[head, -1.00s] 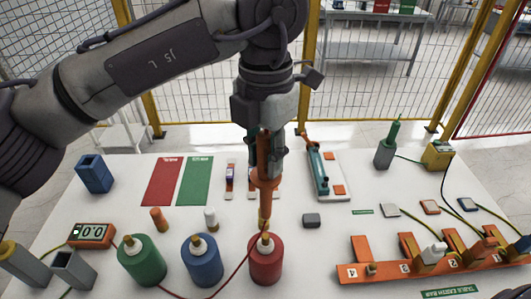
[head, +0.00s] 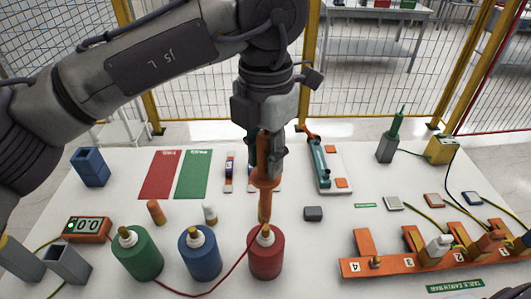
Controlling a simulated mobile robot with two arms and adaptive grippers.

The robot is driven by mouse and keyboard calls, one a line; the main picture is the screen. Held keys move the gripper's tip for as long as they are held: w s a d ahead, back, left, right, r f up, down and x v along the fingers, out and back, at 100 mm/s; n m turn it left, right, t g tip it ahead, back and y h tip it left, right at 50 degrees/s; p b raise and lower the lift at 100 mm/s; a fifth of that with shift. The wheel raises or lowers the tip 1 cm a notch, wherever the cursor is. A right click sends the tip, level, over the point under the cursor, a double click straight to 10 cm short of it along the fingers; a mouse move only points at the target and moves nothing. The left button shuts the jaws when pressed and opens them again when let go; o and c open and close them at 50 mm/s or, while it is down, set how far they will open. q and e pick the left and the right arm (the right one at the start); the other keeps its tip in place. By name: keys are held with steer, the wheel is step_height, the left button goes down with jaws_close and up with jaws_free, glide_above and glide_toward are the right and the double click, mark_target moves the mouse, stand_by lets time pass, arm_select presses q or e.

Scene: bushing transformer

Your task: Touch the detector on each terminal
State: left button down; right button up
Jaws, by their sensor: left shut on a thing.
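My left gripper (head: 265,165) is shut on the orange detector (head: 265,178), which points straight down. Its yellowish tip is just above or at the brass top of the red terminal (head: 266,254); I cannot tell whether they touch. The blue terminal (head: 200,256) and green terminal (head: 137,256) stand upright to the left, each with a pale collar and brass top. A red lead curves from near the green terminal past the blue one toward the detector's tip. An orange meter (head: 87,229) with a lit display, seemingly zeros, stands at the left. My right gripper is not in view.
An orange earth bar (head: 390,265) with several clamps and cables lies at the right. A grey holder (head: 386,148) with a green probe stands behind it. Red (head: 160,175) and green (head: 194,175) mats lie at the back left. A dark grey block (head: 313,214) sits right of the detector.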

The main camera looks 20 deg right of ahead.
mark_target(265, 134)
arm_select(q)
steer(key=shift+f, duration=0.25)
steer(key=shift+f+b, duration=0.4)
steer(key=shift+b, duration=0.2)
steer(key=shift+f+b, duration=0.4)
steer(key=shift+f, duration=0.05)
steer(key=shift+f+b, duration=0.4)
stand_by(0.7)
steer(key=shift+r, duration=0.1)
stand_by(0.7)
steer(key=shift+r+p, duration=3.1)
steer(key=shift+r, duration=1.85)
